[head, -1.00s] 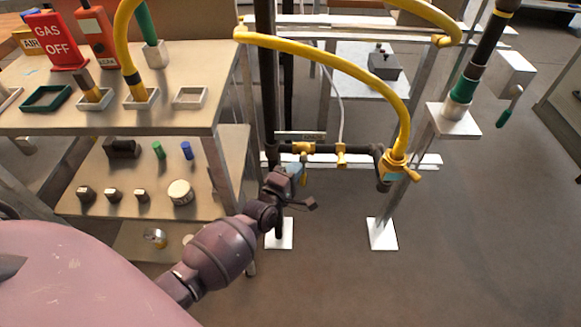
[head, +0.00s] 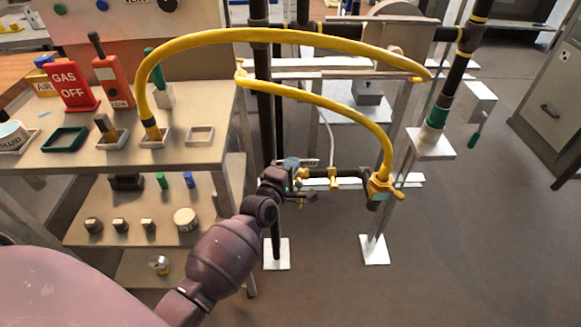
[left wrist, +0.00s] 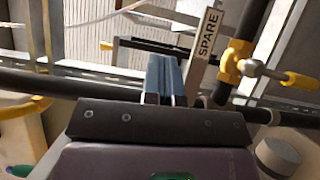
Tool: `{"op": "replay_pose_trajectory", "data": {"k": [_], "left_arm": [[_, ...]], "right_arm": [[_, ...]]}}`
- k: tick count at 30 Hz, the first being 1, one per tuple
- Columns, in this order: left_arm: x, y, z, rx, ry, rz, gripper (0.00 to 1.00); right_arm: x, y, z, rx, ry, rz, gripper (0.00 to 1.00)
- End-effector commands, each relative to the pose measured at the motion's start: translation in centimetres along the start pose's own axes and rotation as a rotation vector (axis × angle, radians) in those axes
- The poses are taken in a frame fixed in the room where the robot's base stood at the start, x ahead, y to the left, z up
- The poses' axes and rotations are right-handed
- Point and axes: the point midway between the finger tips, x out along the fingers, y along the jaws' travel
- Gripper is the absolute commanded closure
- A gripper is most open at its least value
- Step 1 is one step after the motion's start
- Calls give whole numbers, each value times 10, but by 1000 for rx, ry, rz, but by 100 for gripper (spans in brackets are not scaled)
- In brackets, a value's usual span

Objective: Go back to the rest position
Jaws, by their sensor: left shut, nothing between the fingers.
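My left gripper (head: 297,172) is at the end of my purple arm, right of the shelf unit and close to the dark pipe with yellow fittings. In the left wrist view its blue-grey fingers (left wrist: 164,80) are together with nothing between them. The dark pipe (left wrist: 60,86) passes behind the fingers there, and a tag reading SPARE (left wrist: 208,35) stands just to their right. I cannot tell whether the gripper touches the pipe. My right gripper is not in view.
The shelf unit (head: 215,165) at left carries a red GAS OFF sign (head: 75,87) and small parts. A yellow hose (head: 290,38) arches over the pipe frame. A yellow valve (head: 382,188) sits right of my gripper. The floor (head: 460,260) at right is clear.

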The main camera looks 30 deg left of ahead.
Motion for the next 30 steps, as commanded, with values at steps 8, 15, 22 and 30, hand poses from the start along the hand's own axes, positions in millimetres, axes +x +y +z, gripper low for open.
{"op": "replay_pose_trajectory", "data": {"k": [8, 15, 22, 30], "left_arm": [[0, 0, 0, 0, 0, 0, 100], [-10, 4, -1, 51, -7, -9, 100], [-70, 13, -2, 373, -62, -87, 100], [-148, 12, -2, 746, -150, -191, 100]], "right_arm": [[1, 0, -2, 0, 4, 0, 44], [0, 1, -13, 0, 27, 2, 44], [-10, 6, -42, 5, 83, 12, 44], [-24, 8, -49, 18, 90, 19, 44]]}}
